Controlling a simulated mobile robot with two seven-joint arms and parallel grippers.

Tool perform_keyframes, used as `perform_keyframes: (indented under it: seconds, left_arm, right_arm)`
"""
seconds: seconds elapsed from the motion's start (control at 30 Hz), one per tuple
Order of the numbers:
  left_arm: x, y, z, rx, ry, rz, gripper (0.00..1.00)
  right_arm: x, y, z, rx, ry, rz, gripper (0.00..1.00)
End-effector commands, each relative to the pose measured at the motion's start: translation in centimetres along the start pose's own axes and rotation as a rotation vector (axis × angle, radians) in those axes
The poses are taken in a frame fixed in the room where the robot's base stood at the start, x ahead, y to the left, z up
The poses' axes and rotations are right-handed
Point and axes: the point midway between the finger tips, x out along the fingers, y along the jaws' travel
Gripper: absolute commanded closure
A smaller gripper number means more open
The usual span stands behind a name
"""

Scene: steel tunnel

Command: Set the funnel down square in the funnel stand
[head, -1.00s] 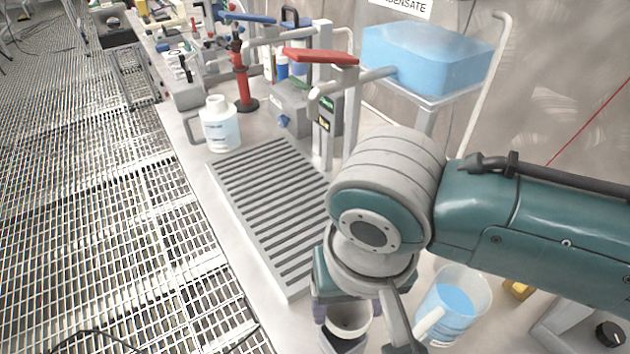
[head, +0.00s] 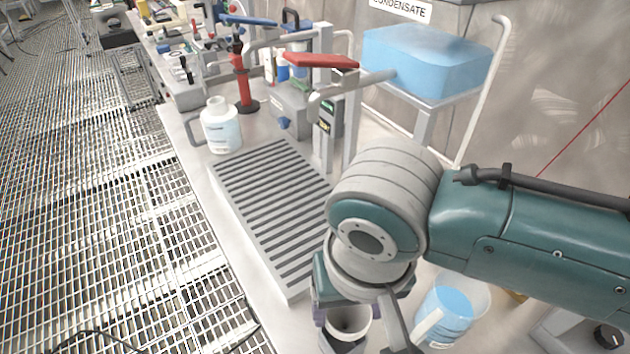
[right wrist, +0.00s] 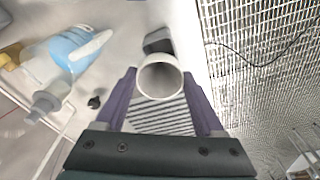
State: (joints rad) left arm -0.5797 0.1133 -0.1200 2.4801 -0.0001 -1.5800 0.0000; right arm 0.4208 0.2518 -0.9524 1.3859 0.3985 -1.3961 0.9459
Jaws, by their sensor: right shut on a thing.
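The white round funnel (head: 349,324) is below my right wrist in the head view, near the bottom edge. In the right wrist view its wide round mouth (right wrist: 160,80) faces the camera between the two purple fingers. My right gripper (right wrist: 160,74) is shut on the funnel. A dark grey piece, perhaps the funnel stand (right wrist: 157,40), shows just past the funnel's rim; in the head view a dark grey part (head: 342,345) shows under the funnel. Whether the funnel touches it I cannot tell. The funnel's lower end is hidden. My left gripper is not in view.
A jug with blue liquid (head: 447,312) stands close to the right of my gripper. A slotted grey drain grate (head: 270,205) lies on the bench to the left. A white bottle (head: 220,128) and red-handled post (head: 322,60) stand farther back.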

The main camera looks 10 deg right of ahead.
Motion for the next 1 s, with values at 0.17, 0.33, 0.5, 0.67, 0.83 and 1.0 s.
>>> perform_keyframes:
  seconds: [0.17, 0.33, 0.5, 0.67, 0.83, 1.0]
  left_arm:
    - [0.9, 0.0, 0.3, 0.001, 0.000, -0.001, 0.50]
    - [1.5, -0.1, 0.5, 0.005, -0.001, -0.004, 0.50]
    - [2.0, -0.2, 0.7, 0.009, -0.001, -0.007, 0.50]
    - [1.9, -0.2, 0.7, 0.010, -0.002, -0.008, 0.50]
    - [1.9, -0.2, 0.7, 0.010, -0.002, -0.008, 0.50]
    - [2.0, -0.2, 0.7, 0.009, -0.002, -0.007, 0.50]
  right_arm:
    - [1.2, 0.0, 0.1, 0.000, -0.001, -0.001, 0.92]
    - [2.1, -0.1, 0.2, 0.000, 0.000, -0.001, 0.92]
    - [2.8, -0.1, 0.3, -0.001, 0.000, -0.001, 0.92]
    - [2.7, -0.1, 0.3, -0.001, 0.000, -0.001, 0.92]
    - [2.7, 0.0, 0.3, 0.000, 0.000, 0.000, 0.92]
    - [2.9, 0.0, 0.3, 0.000, 0.000, 0.000, 0.92]
